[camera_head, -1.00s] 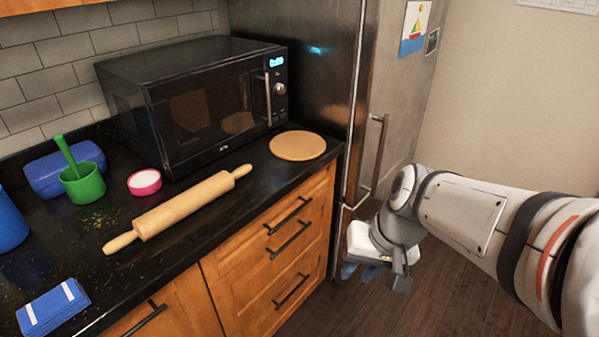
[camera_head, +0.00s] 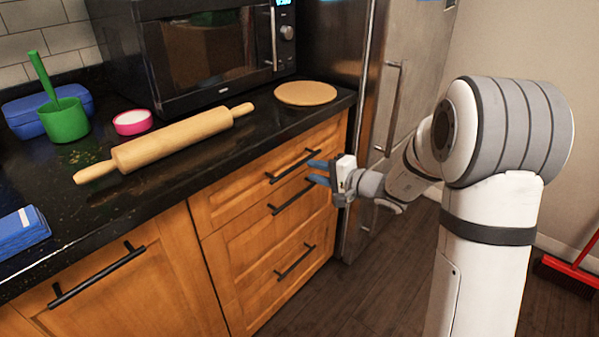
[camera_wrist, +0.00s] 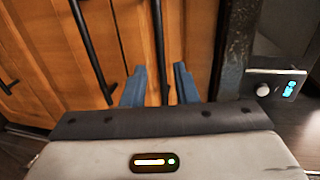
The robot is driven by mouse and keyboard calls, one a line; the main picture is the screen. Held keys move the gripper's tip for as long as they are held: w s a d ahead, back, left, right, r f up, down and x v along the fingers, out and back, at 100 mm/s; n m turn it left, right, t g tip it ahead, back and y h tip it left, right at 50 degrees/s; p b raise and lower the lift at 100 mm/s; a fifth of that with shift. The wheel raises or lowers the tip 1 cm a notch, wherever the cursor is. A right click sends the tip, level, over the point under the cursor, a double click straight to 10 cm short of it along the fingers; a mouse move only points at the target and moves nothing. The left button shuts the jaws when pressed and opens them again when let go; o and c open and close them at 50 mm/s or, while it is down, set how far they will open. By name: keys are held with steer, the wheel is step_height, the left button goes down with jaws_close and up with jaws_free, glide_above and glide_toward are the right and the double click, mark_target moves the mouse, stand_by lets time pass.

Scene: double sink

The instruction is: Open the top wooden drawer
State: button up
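The top wooden drawer (camera_head: 232,195) is closed, directly under the black countertop. Its black bar handle (camera_head: 293,166) runs along its front. My gripper (camera_head: 318,173) is open, with blue fingers pointing at the drawer front near the handle's right end. In the wrist view the fingers (camera_wrist: 159,85) are spread, and the top drawer's handle (camera_wrist: 158,45) runs into the gap between them. Clear space shows on both sides of the bar. I cannot tell how deep the handle sits between the fingers.
A second drawer handle (camera_head: 291,196) lies close below, and a third (camera_head: 295,262) lower down. The refrigerator (camera_head: 400,110) stands just right of the drawers. A rolling pin (camera_head: 175,143) and a round board (camera_head: 305,93) rest on the countertop. Floor is free in front.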

mark_target(298, 166)
steer(key=x, duration=0.7)
steer(key=shift+s+a, duration=0.1)
steer(key=shift+s, duration=0.05)
steer(key=shift+c, duration=0.5)
jaws_close()
